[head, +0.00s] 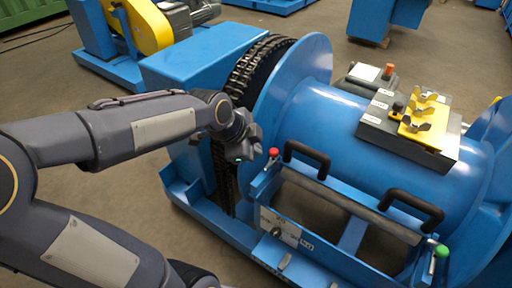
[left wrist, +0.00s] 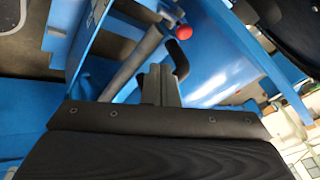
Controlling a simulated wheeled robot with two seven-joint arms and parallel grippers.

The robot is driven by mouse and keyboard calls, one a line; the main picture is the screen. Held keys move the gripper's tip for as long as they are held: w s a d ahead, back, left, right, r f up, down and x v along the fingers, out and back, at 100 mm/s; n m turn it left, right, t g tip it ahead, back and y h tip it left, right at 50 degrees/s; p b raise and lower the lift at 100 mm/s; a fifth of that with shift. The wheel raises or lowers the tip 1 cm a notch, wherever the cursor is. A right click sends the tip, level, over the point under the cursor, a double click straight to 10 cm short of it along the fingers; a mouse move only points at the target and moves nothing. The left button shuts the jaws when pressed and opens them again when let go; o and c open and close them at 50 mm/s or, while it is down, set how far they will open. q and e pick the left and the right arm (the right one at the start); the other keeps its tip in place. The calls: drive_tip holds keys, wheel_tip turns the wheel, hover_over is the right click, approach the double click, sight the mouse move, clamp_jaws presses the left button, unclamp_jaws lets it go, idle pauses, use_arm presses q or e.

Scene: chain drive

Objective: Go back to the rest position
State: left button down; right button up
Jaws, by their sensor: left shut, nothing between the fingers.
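My left gripper (head: 246,148) is in front of the blue drum's left flange, just left of the red knob (head: 273,152). It is shut and empty. In the left wrist view its fingers (left wrist: 160,85) are together, and the red knob (left wrist: 184,32) and a black handle (left wrist: 181,60) lie beyond them. The chain (head: 252,66) runs over the sprocket beside the drum (head: 335,110), and my left wrist hides part of it. My right gripper is not in view; a dark arm link shows at the lower left.
The blue frame (head: 350,205) in front carries two black handles (head: 307,157) and a green knob (head: 441,251). A dark box with yellow wing-shaped parts (head: 424,125) sits on the drum. A machine with a yellow guard (head: 146,27) stands behind. Open floor (head: 45,95) lies at the left.

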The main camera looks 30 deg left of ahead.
use_arm(q)
drive_tip(key=s+d+f+n+h, duration=0.1)
drive_tip(key=s+d+n, duration=0.2)
drive_tip(key=s+n, duration=0.5)
drive_tip(key=s+d+f+n+h, duration=0.1)
drive_tip(key=s+d+n, duration=0.1)
drive_tip(key=s+n, duration=0.6)
wheel_tip(320, 180, up, 18)
drive_tip(key=m+p, duration=0.1)
drive_tip(key=p, duration=1.6)
drive_tip(key=shift+s+m+g+p, duration=0.3)
drive_tip(key=shift+s+m+g, duration=0.1)
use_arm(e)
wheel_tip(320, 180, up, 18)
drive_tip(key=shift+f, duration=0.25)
use_arm(q)
drive_tip(key=shift+d+f, duration=0.1)
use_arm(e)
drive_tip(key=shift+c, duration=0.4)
